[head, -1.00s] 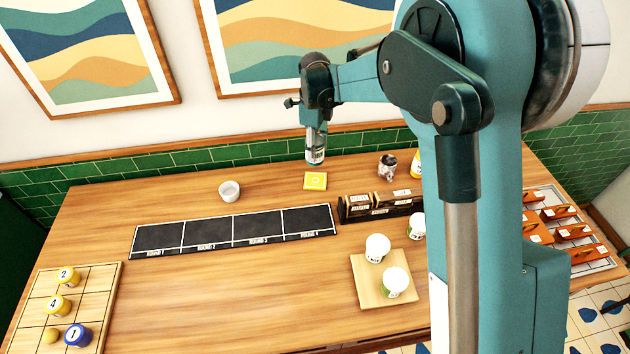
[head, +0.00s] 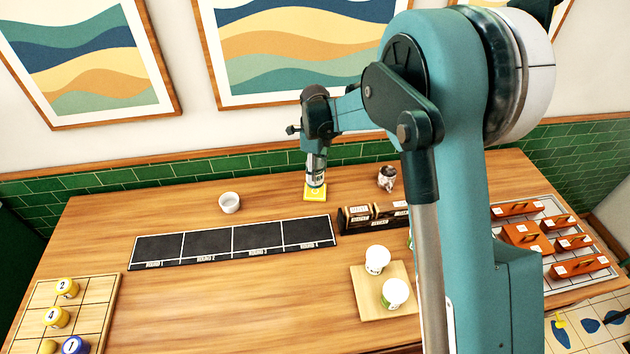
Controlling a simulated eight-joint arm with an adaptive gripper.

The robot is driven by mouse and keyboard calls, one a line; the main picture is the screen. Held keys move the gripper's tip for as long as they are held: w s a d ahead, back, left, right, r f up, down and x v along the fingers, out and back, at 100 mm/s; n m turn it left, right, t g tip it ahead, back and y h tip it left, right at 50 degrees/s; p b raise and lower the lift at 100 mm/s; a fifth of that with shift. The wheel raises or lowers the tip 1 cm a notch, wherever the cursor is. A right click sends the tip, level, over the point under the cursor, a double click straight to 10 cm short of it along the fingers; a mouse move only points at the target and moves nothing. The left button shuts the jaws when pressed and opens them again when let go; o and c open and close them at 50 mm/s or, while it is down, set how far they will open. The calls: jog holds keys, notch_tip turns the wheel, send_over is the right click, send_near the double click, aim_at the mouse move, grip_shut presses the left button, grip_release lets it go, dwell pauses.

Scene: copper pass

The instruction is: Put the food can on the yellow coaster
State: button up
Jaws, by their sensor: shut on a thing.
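The yellow coaster (head: 308,193) lies flat on the wooden table near the back wall. My gripper (head: 315,172) points down over it and is shut on the food can (head: 316,181), a small light can with a label. The can is upright over the coaster and hides most of its middle. Its bottom looks very close to the coaster, but I cannot tell whether it touches. The fingertips are small and partly hidden around the can.
A white bowl (head: 229,203) stands left of the coaster, a patterned mug (head: 387,178) right. A black strip mat (head: 235,242) and a dark box (head: 372,217) lie in front. A wooden board (head: 360,302) bears white-lidded cups. My arm hides part of the right side.

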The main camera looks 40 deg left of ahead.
jog(key=shift+f, duration=0.45)
jog(key=shift+f, duration=1.85)
jog(key=shift+f, duration=0.2)
jog(key=o, duration=1.1)
jog(key=shift+o, duration=0.2)
jog(key=shift+r, duration=0.2)
jog(key=shift+r, duration=6)
